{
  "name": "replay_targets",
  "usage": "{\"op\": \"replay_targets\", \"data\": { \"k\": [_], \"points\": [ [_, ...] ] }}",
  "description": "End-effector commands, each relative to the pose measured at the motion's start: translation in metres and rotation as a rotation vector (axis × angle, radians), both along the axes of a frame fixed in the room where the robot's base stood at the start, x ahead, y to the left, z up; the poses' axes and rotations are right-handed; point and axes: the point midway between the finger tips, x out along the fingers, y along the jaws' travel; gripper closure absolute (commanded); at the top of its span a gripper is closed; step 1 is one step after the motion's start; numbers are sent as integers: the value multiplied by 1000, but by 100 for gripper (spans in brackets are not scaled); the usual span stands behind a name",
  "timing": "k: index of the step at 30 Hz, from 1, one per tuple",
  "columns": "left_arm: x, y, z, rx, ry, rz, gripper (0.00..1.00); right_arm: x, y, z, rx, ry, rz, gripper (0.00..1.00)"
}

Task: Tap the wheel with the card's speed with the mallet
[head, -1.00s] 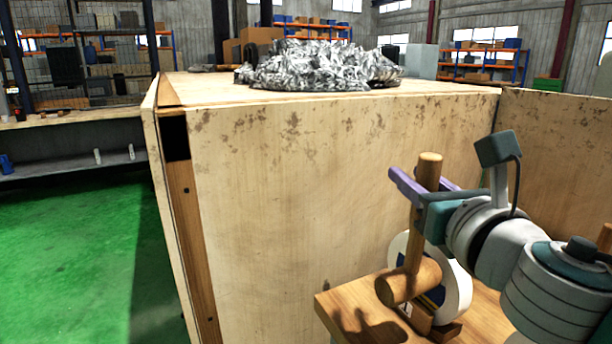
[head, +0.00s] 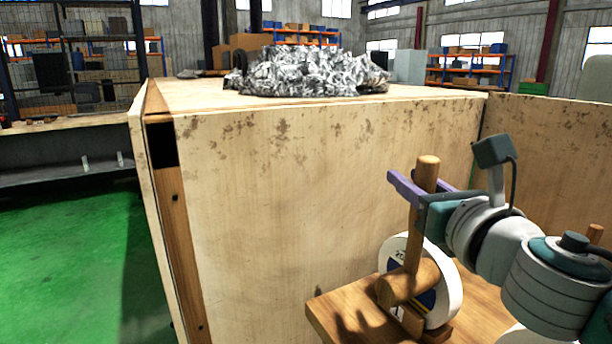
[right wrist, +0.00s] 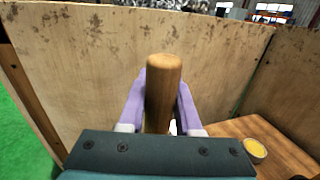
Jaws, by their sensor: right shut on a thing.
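The wooden mallet (head: 408,284) is upright in the head view, with its thick head low and its handle pointing up. My right gripper (head: 418,192) has its purple fingers shut on the upper handle. In the right wrist view the handle (right wrist: 163,90) stands between the fingers. A white grinding wheel (head: 450,290) with a dark blue label stands on edge on a wooden stand, right behind the mallet head. The head covers part of the label, and I cannot read it or tell whether they touch. Another white wheel (head: 527,336) shows partly at the bottom right. I see no card. My left gripper is out of view.
The wooden bench (head: 335,308) carries the stand. A tall stained wooden panel (head: 290,200) rises behind it, with a heap of metal shavings (head: 305,72) on top. A small yellow-topped round thing (right wrist: 254,150) sits right of the handle. Green floor is clear at left.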

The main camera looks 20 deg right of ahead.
Motion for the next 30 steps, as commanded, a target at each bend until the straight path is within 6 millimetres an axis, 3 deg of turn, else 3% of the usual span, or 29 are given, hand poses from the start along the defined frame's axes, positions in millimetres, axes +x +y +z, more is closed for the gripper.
{"op": "replay_targets", "data": {
  "k": [18,30],
  "points": [
    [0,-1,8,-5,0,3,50,-5,63,1,1,-2,0,100],
    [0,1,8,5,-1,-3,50,-5,69,1,1,-2,1,100]
  ]
}}
